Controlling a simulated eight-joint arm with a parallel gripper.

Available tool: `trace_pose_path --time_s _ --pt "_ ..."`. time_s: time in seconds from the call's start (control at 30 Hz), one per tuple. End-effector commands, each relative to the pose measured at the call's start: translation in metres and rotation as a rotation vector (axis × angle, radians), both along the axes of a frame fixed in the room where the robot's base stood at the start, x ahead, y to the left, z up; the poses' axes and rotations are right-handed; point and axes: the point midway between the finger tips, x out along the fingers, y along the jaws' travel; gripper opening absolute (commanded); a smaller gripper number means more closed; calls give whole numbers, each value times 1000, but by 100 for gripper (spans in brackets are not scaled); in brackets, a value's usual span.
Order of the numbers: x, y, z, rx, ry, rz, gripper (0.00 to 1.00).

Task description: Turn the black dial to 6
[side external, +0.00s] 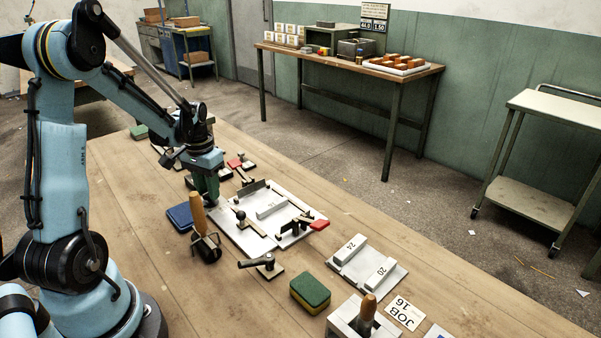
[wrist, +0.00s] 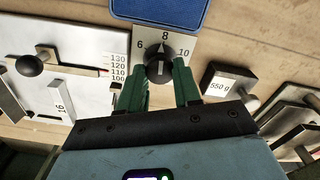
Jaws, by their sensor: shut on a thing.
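The black dial (wrist: 160,68) sits on a pale scale plate (wrist: 183,41) marked 6, 8 and 10 in the wrist view. The 6 is at the left, 8 at the top and 10 at the right. The dial's pointer seems to be toward the 8, but it is too small to read exactly. My gripper (wrist: 160,72) has its green fingers on either side of the dial, shut on it. In the side external view my gripper (side external: 207,187) is low over the table and hides the dial.
A blue pad (side external: 181,216) lies close by the gripper. A wooden-handled tool (side external: 199,217) stands in front. A white fixture board (side external: 262,238) with clamps lies to the right, and a 550 g block (wrist: 221,82) is near the dial. A green-yellow sponge (side external: 310,293) is nearer the camera.

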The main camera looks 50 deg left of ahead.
Motion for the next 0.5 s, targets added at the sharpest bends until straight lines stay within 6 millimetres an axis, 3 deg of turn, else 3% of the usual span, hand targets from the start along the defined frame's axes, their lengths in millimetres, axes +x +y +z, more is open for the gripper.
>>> trace_pose_path --time_s 0.5 --pt "0 0 0 0 2 458 2"
